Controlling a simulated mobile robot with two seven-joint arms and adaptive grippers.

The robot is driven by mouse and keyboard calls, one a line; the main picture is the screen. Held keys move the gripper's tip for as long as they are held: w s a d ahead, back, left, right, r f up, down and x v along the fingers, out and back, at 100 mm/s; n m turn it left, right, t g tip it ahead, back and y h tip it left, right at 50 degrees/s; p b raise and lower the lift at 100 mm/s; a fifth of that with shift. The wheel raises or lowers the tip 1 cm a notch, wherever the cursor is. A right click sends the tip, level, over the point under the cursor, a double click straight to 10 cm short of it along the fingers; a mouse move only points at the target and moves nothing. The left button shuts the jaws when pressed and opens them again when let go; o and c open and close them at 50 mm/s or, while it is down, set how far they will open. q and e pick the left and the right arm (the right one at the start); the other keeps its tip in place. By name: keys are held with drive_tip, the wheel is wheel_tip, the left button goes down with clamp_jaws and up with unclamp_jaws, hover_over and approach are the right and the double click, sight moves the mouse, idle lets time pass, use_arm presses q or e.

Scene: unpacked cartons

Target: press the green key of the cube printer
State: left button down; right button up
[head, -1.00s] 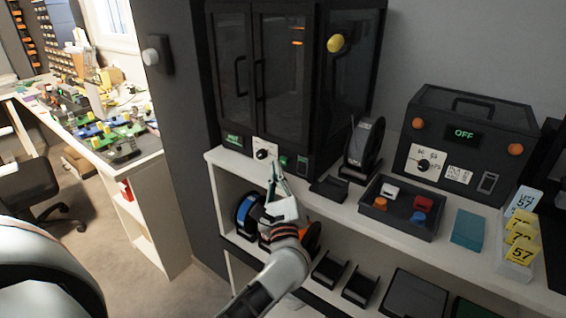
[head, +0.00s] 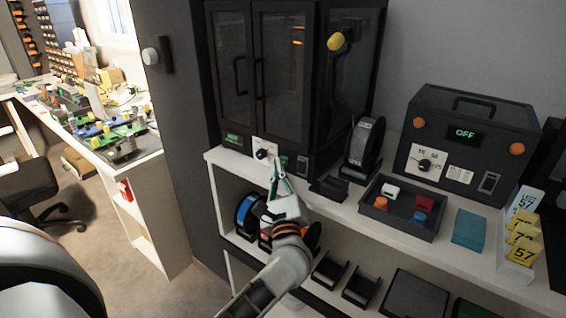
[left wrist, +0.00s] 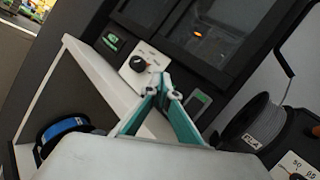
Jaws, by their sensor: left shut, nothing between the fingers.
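The cube printer (head: 318,75) is the tall black cabinet with two glazed doors at the back of the shelf. Its lower front carries a small green display (head: 233,139), a white plate with a black knob (head: 262,154), the green key (head: 286,163) and a dark switch (head: 302,166). My left gripper (head: 275,162) is shut and empty, its teal fingers pointing at the panel just left of the green key. In the left wrist view the fingertips (left wrist: 164,88) lie between the knob (left wrist: 138,63) and the switch (left wrist: 198,103); they hide the key there. I cannot tell whether they touch the panel.
A grey spool (head: 363,147) on a stand is right of the printer. A dark tray (head: 402,228) with small coloured blocks and a black box reading OFF (head: 470,140) stand farther right. The white shelf edge (head: 340,212) runs below the gripper; a blue spool (head: 247,213) sits underneath.

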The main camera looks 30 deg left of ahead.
use_arm(q)
drive_tip(key=shift+w, duration=0.5)
idle(0.6)
drive_tip(key=shift+s, duration=0.9)
drive_tip(key=shift+s+a, duration=0.2)
drive_tip(key=shift+s, duration=2.3)
